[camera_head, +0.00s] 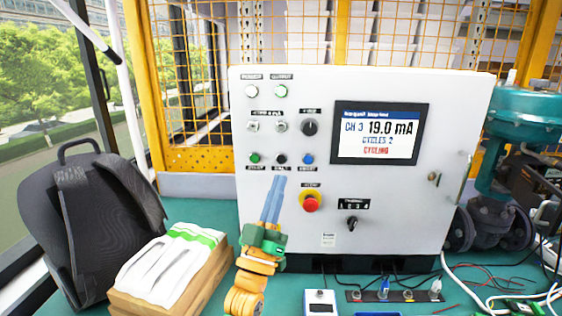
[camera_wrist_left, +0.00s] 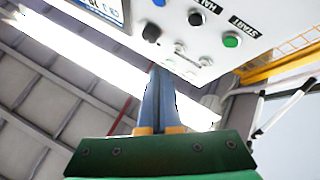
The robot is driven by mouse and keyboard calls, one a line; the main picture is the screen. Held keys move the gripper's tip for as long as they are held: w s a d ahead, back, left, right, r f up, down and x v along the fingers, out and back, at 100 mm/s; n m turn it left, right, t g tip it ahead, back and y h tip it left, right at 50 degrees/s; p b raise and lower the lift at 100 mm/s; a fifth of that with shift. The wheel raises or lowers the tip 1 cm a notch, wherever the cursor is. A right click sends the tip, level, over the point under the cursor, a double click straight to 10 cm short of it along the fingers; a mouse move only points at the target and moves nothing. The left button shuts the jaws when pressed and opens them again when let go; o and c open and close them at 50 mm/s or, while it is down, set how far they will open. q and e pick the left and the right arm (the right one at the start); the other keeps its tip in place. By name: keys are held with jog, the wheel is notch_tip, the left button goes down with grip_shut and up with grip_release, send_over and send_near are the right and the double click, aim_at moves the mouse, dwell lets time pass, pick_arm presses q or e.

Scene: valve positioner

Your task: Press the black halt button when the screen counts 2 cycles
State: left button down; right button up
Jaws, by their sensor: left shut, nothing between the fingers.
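The black halt button (camera_head: 281,159) sits on the white panel between the green start button (camera_head: 255,158) and a blue button (camera_head: 308,159). In the left wrist view the panel is turned over, with the halt button (camera_wrist_left: 196,17) near the top edge beside its HALT label. The screen (camera_head: 380,133) reads CH 3, 19.0 mA, CYCLES 2, CYCLING. My left gripper (camera_head: 279,180) is shut and empty, its blue-grey fingers pointing up, the tips just below the halt button in the picture. Its fingertips (camera_wrist_left: 160,72) appear apart from the button. My right gripper is not in view.
A red emergency button (camera_head: 311,202) and a rotary switch (camera_head: 351,223) sit lower on the panel. A black knob (camera_head: 310,128) is above the buttons. A box with white gloves (camera_head: 172,265) and a dark backpack (camera_head: 100,225) stand at left.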

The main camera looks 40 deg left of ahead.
aim_at(281, 159)
pick_arm(q)
jog(key=w+a+b, duration=0.3)
jog(key=w+a, duration=0.2)
jog(key=w, duration=0.1)
dwell(0.3)
dwell(1.8)
jog(key=shift+w+a+b, duration=0.3)
jog(key=shift+w+b, duration=0.05)
jog(key=shift+b, duration=0.05)
jog(key=shift+w+a, duration=0.25)
dwell(0.6)
jog(key=shift+s+d, duration=0.5)
jog(key=shift+s, duration=0.1)
